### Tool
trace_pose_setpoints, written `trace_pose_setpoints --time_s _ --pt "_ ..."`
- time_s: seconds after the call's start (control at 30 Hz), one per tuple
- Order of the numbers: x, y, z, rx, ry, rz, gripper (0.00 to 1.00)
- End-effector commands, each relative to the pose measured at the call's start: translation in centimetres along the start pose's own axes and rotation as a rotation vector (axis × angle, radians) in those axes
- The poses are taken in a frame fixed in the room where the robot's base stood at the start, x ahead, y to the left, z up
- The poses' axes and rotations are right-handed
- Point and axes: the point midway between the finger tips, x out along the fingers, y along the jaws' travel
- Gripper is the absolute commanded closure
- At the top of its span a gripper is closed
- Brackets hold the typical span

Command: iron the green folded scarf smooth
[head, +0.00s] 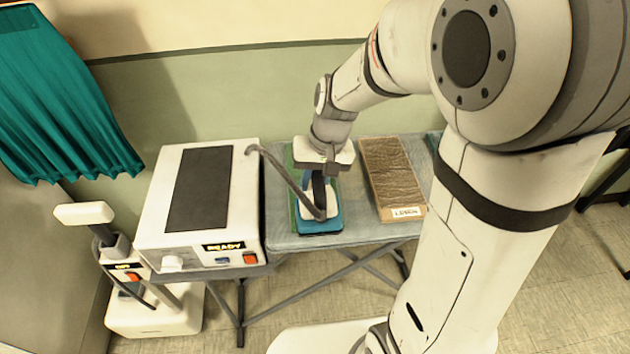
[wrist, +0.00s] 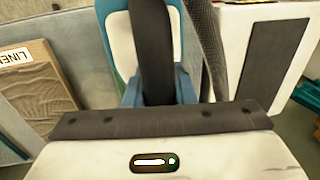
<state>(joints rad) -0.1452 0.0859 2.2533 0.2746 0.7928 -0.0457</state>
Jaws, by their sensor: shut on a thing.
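My gripper (head: 320,176) is shut on the dark handle of a blue and white iron (head: 322,226), above the ironing board (head: 355,228). The iron also shows in the wrist view (wrist: 120,45), its dark handle running down to my gripper. The green scarf (head: 293,212) shows as a strip along the iron's left side in the head view; the iron and my gripper hide most of it. The iron is over the scarf, but I cannot tell whether its sole touches the cloth or how smooth the cloth is.
A white steam station (head: 250,190) marked READY stands left of the scarf, with a grey hose (head: 285,175) to the iron. A brown folded cloth (head: 390,172) labelled LINEN lies to the right. A white steamer (head: 150,312) marked OFF and a teal curtain (head: 60,100) are far left.

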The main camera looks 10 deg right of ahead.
Motion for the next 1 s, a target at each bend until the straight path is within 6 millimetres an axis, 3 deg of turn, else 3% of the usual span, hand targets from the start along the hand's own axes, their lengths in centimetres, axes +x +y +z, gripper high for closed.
trace_pose_setpoints --time_s 0.4,1.0 --pt "-3.6 -0.7 -0.2 0.002 0.006 -0.001 1.00" --pt "-3.7 -0.6 -0.1 0.003 0.005 -0.001 1.00"
